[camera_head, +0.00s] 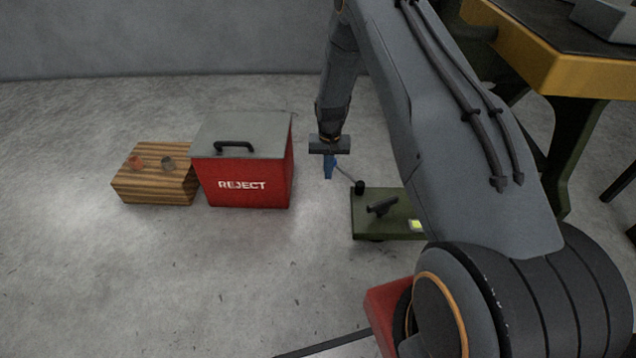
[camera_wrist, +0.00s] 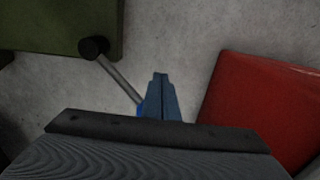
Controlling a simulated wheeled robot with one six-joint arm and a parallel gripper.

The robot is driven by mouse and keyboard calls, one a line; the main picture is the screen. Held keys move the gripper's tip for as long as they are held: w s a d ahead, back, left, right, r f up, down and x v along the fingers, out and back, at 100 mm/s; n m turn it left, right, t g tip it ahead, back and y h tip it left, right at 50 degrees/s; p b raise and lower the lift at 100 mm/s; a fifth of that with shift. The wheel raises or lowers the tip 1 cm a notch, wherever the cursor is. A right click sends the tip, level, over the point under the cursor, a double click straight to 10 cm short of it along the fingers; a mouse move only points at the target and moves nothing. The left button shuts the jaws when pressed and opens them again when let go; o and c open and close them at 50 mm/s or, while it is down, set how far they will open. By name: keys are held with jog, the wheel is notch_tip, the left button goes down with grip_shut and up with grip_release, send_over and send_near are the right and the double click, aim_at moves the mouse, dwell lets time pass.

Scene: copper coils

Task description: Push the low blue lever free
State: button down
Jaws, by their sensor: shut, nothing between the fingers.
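The low lever (camera_head: 345,174) is a thin grey rod that slopes out from a black pivot on the side of a low green unit (camera_head: 361,222). In the wrist view the lever (camera_wrist: 119,77) runs down to a blue end, partly hidden by my fingers and palm. My gripper (camera_head: 328,176) points down at the lever's outer end, its blue-grey fingers shut and empty. In the wrist view my gripper (camera_wrist: 160,76) is just right of the blue end. I cannot tell whether they touch.
A red REJECT bin (camera_head: 248,186) with a grey handled lid (camera_head: 240,137) stands left of my gripper. A striped wooden block (camera_head: 155,187) with small copper and grey pieces is beyond it. A yellow-edged bench (camera_head: 560,60) is at the right. The floor in front of the bin is clear.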

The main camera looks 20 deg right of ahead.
notch_tip(320, 180, up, 10)
jog(key=p, duration=0.6)
jog(key=shift+s+a+p, duration=0.2)
jog(key=shift+s+p, duration=0.1)
jog(key=shift+s, duration=0.05)
dwell(0.5)
